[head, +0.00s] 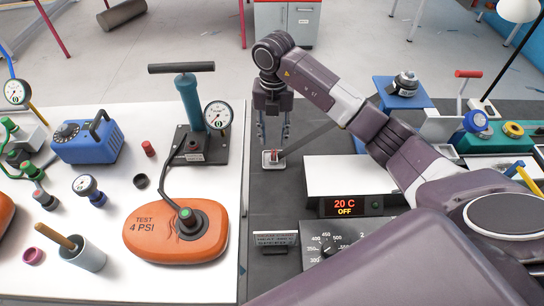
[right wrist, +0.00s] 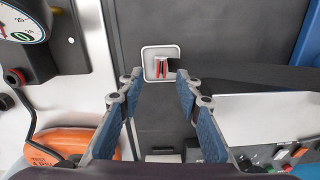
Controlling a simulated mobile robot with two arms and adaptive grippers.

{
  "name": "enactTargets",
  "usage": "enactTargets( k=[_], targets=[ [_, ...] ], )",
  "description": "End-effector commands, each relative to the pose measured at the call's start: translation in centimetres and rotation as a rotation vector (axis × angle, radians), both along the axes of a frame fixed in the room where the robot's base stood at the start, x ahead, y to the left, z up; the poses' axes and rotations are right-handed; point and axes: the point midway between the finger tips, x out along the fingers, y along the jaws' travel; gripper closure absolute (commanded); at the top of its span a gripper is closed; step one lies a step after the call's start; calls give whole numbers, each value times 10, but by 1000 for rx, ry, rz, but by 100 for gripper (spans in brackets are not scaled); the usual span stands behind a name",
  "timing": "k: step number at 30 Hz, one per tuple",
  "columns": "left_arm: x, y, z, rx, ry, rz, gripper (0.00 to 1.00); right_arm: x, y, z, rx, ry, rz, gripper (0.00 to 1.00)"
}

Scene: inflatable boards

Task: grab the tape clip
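The tape clip (head: 274,155) looks like a small red and silver piece in a small white square tray (head: 266,164) on the dark bench top. In the right wrist view the clip (right wrist: 161,66) stands inside the tray (right wrist: 147,54), near its middle. My right gripper (head: 273,138) points down above the tray, its fingers apart and empty. In the right wrist view the two blue-padded fingers (right wrist: 157,84) lie left and right of the clip, with a gap between them. In the head view the fingers partly overlap the tray's area. My left gripper is not in view.
Left of the tray is the white table edge with a hand pump (head: 190,100) and an orange inflatable (head: 150,240). A white hot plate (head: 345,172) reading 20 C stands close at the right.

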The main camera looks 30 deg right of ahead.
Motion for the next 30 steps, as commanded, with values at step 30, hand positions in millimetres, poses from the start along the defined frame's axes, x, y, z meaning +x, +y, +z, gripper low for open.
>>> enactTargets(
  k=[30],
  targets=[
    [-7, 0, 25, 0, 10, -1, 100, -4, 1, -62, -1, 0, 0, 98]
  ],
)
